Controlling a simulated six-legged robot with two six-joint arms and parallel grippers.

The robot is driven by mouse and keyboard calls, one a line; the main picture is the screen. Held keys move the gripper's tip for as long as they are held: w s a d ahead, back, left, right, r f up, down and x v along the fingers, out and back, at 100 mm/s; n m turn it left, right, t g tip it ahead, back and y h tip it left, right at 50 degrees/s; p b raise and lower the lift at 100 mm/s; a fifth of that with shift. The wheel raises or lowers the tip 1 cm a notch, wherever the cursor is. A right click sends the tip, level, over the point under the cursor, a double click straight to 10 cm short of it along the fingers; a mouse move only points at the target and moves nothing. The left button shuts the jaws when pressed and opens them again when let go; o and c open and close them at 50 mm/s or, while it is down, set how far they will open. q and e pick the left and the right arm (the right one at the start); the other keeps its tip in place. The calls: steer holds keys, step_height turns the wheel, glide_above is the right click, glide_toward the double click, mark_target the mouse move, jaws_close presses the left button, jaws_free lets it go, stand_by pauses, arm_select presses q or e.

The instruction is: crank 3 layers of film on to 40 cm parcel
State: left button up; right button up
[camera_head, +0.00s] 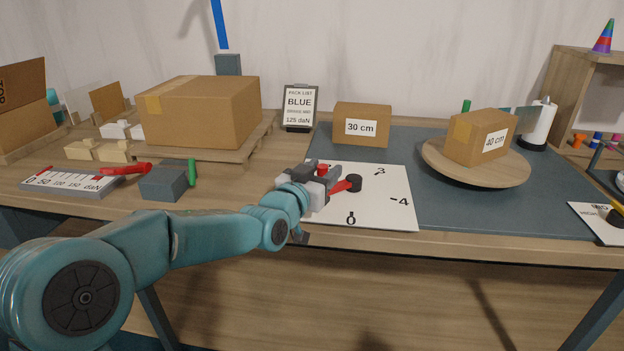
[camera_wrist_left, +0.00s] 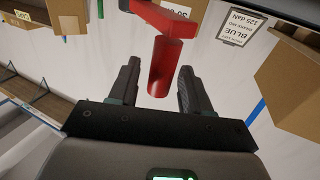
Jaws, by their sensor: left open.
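The 40 cm parcel (camera_head: 482,138) sits on a round wooden turntable (camera_head: 475,172) at the right of the bench. A red crank (camera_head: 346,184) with a black hub (camera_head: 355,182) is mounted on a white dial plate (camera_head: 390,208) marked 0, 3 and -4. My left gripper (camera_head: 331,177) is at the crank's outer end. In the left wrist view, the crank's red upright grip (camera_wrist_left: 158,68) stands between the open fingers, with gaps on both sides. A white film roll (camera_head: 541,122) stands on a black base behind the parcel's right side.
A 30 cm box (camera_head: 362,124) and a pick list sign (camera_head: 299,106) reading BLUE, 125 daN stand behind the plate. A large carton (camera_head: 202,111) is at back left. A grey block with a red lever (camera_head: 125,169) and a scale plate lie front left. The blue-grey mat (camera_head: 450,215) has free room.

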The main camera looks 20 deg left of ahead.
arm_select(q)
steer(key=s+a, duration=0.1)
steer(key=s, duration=1.5)
steer(key=shift+a+b, duration=0.15)
steer(key=shift+b, duration=0.2)
